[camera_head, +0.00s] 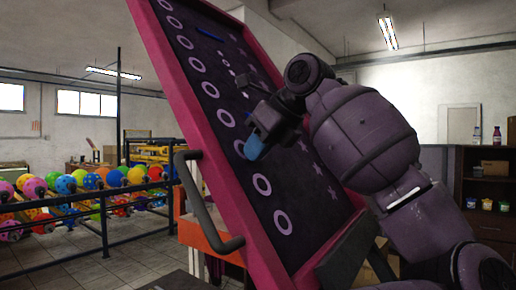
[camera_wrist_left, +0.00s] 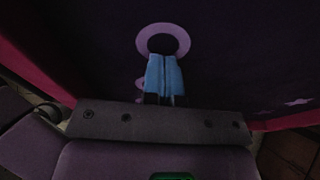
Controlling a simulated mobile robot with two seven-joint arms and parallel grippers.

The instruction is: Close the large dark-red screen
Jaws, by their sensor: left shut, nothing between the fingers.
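The large dark-red screen (camera_head: 170,85) stands raised and steeply tilted across the middle of the head view. Its frame is pinkish red, and its dark panel carries rows of light purple rings and stars. A grey bar handle (camera_head: 208,212) sticks out from its lower left side. My left gripper (camera_head: 254,149) is shut and empty, its blue fingertips in front of the panel. In the left wrist view the blue fingers (camera_wrist_left: 163,76) are together just below a purple ring (camera_wrist_left: 163,40). I cannot tell whether they touch the panel. My right gripper is not in view.
An orange block (camera_head: 212,236) sits below the screen. Shelves with small jars (camera_head: 487,205) stand at the right. Tiled floor (camera_head: 130,243) is open between rack and screen.

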